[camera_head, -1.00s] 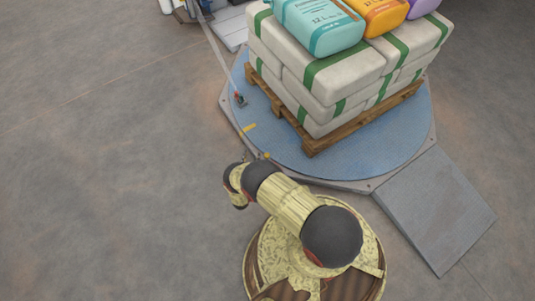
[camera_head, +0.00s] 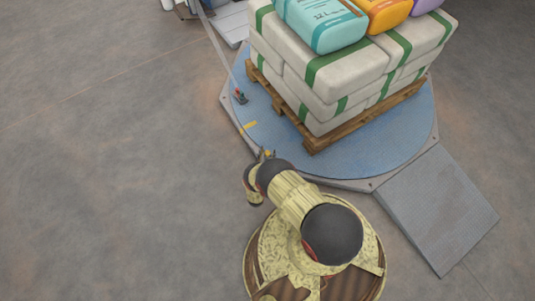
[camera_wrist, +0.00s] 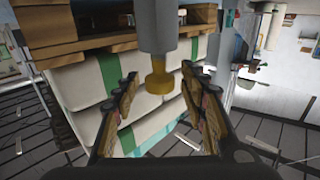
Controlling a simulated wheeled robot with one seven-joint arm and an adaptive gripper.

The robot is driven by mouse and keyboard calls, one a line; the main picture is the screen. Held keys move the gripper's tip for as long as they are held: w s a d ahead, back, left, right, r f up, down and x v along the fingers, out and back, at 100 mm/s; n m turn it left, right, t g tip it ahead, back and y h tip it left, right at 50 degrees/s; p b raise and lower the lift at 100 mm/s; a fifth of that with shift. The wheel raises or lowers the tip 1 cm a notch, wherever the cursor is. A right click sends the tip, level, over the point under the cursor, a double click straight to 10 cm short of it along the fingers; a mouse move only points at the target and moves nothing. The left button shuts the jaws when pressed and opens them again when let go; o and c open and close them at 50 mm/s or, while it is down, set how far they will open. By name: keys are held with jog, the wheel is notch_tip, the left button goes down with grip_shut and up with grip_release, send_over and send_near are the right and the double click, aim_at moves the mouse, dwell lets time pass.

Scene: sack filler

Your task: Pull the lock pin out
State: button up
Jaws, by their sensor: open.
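The lock pin (camera_wrist: 158,82) shows in the wrist view as a brass-yellow knob on a thick grey cylinder (camera_wrist: 156,28) that enters from the top edge. My open gripper (camera_wrist: 160,88) has one finger on each side of the knob, with a visible gap on both sides. In the head view the pin is a tiny yellow spot (camera_head: 268,153) at the near edge of the turntable (camera_head: 335,165), right by my gripper (camera_head: 264,152). Its lower part is too small to make out there.
A wooden pallet (camera_head: 345,129) stacked with white, green-banded sacks (camera_head: 345,75) stands on the turntable. Coloured bags (camera_head: 318,27) lie on top. A small red-and-green device (camera_head: 240,96) sits at the left rim. A grey ramp (camera_head: 437,208) lies right. The left floor is clear.

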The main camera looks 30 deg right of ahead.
jog(key=shift+w+d, duration=0.1)
jog(key=shift+d, duration=0.05)
jog(key=shift+c, duration=0.8)
grip_shut()
